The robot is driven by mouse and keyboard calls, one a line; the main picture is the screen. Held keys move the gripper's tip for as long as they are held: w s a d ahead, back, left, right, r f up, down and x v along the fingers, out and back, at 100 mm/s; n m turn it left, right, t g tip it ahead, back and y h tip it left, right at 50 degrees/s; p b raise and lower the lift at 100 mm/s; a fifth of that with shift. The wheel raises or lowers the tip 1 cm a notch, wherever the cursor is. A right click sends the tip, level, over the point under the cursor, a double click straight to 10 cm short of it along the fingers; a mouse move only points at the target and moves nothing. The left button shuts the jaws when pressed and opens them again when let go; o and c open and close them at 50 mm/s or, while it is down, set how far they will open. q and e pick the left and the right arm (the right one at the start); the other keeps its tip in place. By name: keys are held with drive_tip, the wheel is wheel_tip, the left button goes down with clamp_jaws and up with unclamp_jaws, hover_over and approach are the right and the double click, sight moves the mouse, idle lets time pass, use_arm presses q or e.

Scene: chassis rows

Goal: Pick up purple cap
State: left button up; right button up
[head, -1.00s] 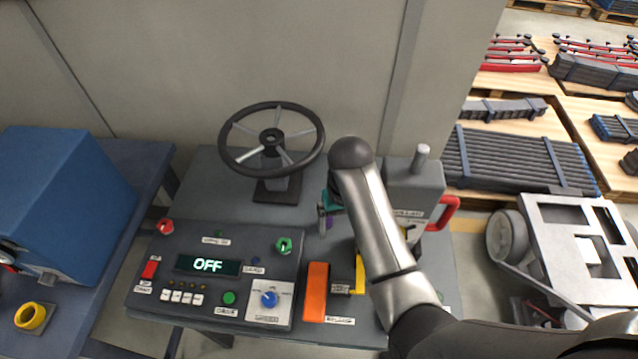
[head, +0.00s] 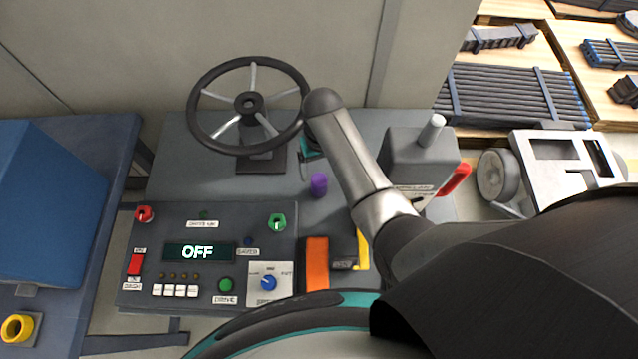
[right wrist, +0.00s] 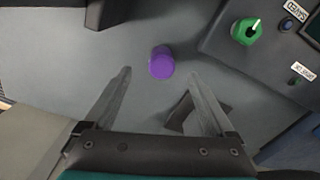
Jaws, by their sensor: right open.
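The purple cap (head: 318,184) stands upright on the grey console top, behind the orange block and to the right of the steering wheel's base. In the right wrist view, the cap (right wrist: 161,63) shows just beyond my fingertips, centred between them, with nothing touching it. My right gripper (head: 304,166) is partly hidden by its own arm in the head view. The right wrist view shows its two fingers (right wrist: 160,74) spread wide and empty. My left gripper is not in view.
The steering wheel (head: 248,104) rises left of my right gripper. A control panel (head: 150,240) with a green knob (head: 277,222) is in front. An orange block (head: 317,264) and a grey box with a lever (head: 418,154) stand nearby. The console around the cap is bare.

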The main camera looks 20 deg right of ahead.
sight(320, 179)
drive_tip(key=shift+w+f, duration=0.1)
drive_tip(key=shift+f, duration=1.1)
drive_tip(key=shift+w+a+f+b, duration=0.15)
drive_tip(key=shift+f+b, duration=0.4)
drive_tip(key=shift+f, duration=0.6)
drive_tip(key=shift+w+f+b, duration=0.1)
drive_tip(key=shift+f+b, duration=0.4)
drive_tip(key=shift+f, duration=0.65)
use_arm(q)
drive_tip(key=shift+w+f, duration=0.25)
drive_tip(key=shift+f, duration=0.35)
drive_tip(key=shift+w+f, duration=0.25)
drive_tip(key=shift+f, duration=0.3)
use_arm(e)
drive_tip(key=shift+c, duration=0.3)
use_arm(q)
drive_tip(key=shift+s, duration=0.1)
use_arm(e)
clamp_jaws()
